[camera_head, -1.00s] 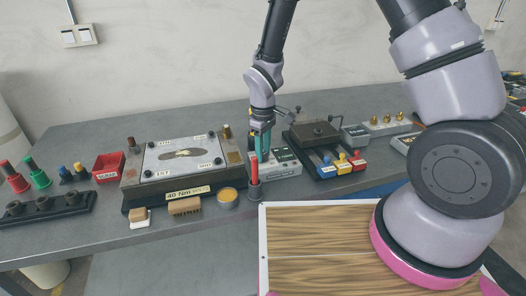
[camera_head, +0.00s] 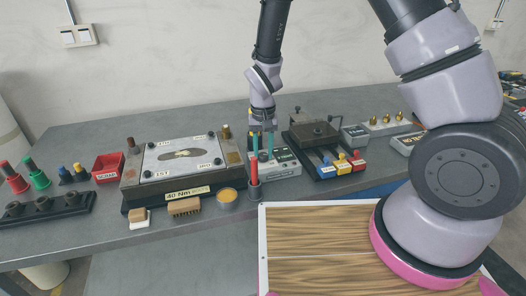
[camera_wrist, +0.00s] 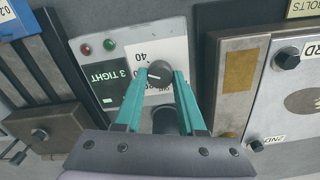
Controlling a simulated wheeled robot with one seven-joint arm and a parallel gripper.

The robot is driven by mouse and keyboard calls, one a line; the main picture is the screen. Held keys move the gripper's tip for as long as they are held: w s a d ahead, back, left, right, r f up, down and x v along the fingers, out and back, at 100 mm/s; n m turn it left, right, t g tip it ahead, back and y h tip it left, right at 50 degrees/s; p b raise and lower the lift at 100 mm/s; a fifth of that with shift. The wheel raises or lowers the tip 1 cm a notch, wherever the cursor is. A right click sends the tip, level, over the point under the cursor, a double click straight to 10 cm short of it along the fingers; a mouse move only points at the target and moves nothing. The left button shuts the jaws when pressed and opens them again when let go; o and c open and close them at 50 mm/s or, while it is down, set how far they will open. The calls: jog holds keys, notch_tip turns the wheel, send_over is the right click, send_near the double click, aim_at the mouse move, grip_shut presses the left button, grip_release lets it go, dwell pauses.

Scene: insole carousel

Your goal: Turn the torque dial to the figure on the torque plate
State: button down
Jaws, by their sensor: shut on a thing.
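The torque dial (camera_wrist: 158,75) is a dark round knob with a pale pointer line, on a light grey control box (camera_head: 284,165). In the wrist view my gripper (camera_wrist: 160,76) has its two teal fingers on either side of the knob, shut on it. In the head view my gripper (camera_head: 263,150) reaches down to the box from above. A printed scale beside the knob shows "40"; its other figures are hidden or unclear. The box's dark display (camera_wrist: 108,83) reads "3 TIGHT". The torque plate (camera_head: 187,194) reads "40 Nm" on the front of the fixture.
The clamped fixture plate (camera_head: 183,157) stands left of the box. A red-handled tool (camera_head: 254,172) stands upright in front of the box. A dark block with blue, yellow and red levers (camera_head: 340,164) stands close on the right.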

aim_at(263, 154)
jog(key=shift+m, duration=1.8)
jog(key=c, duration=0.5)
grip_release()
notch_tip(263, 154, up, 11)
jog(key=shift+f, duration=0.1)
